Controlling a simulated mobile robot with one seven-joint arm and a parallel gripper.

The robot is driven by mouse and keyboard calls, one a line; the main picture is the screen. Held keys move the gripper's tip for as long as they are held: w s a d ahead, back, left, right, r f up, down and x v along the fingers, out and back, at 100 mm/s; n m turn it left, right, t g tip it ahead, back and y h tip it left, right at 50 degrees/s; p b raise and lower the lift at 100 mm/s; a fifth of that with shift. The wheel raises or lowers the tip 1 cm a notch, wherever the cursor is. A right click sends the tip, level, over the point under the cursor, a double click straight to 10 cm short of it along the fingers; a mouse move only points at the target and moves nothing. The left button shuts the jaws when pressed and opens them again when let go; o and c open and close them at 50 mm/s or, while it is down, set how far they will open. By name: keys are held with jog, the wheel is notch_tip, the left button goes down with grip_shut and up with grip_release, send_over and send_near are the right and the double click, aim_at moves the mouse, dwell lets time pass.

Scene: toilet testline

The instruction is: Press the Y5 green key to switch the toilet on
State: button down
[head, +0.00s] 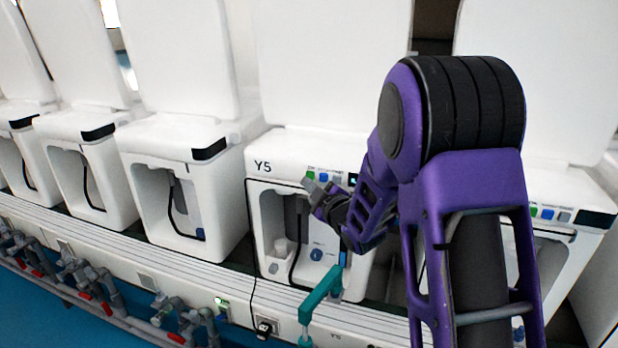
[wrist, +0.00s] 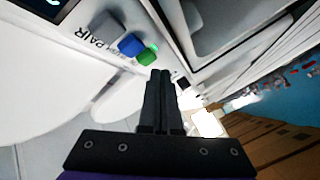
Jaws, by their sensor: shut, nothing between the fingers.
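In the wrist view the green key (wrist: 147,57) is nearest my fingers, with a blue key (wrist: 131,45) and a grey key (wrist: 107,28) beyond. My gripper (head: 309,184) is shut and empty, its tips just below the green key in the head view. In the wrist view the fingertips (wrist: 160,74) lie close to it; I cannot tell whether they touch.
Similar white units stand on the left (head: 180,150) and right (head: 560,190) of Y5. A teal handle (head: 322,291) rises in front of Y5. Pipes with red valves (head: 85,290) run along the lower left.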

jog(key=s, duration=0.1)
jog(key=s+a, duration=0.1)
jog(key=s, duration=0.1)
jog(key=s+a, duration=0.1)
jog(key=s, duration=0.1)
jog(key=shift+s+a, duration=0.1)
jog(key=shift+s, duration=0.15)
